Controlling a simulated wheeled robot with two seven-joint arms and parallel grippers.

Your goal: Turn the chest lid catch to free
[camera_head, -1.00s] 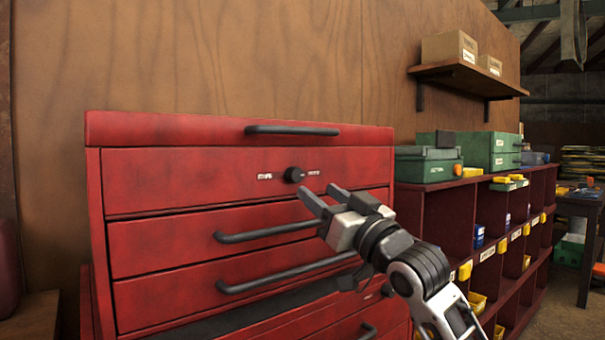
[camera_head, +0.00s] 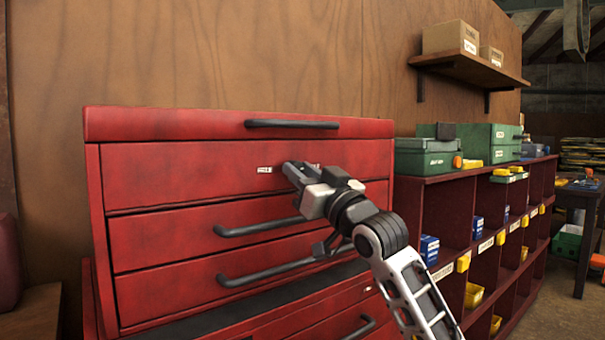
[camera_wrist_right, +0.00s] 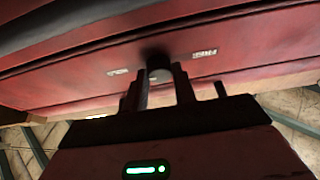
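The red chest (camera_head: 240,178) has a top drawer face with a small dark round catch between two pale labels. In the right wrist view the catch (camera_wrist_right: 159,72) shows between my right gripper's two fingers, one on each side, with a close fit. In the head view my right gripper (camera_head: 298,172) covers the catch and the right label. Its fingers look drawn in on the catch. The left label (camera_head: 264,170) is in view, too small to read. Which way the catch is turned cannot be seen. My left gripper is not in view.
The lid handle (camera_head: 292,124) is above the catch; a drawer handle (camera_head: 258,228) lies below my right gripper. A dark red shelf unit (camera_head: 450,205) with green cases (camera_head: 428,158) and bins stands to the right. A wall shelf (camera_head: 468,70) holds boxes.

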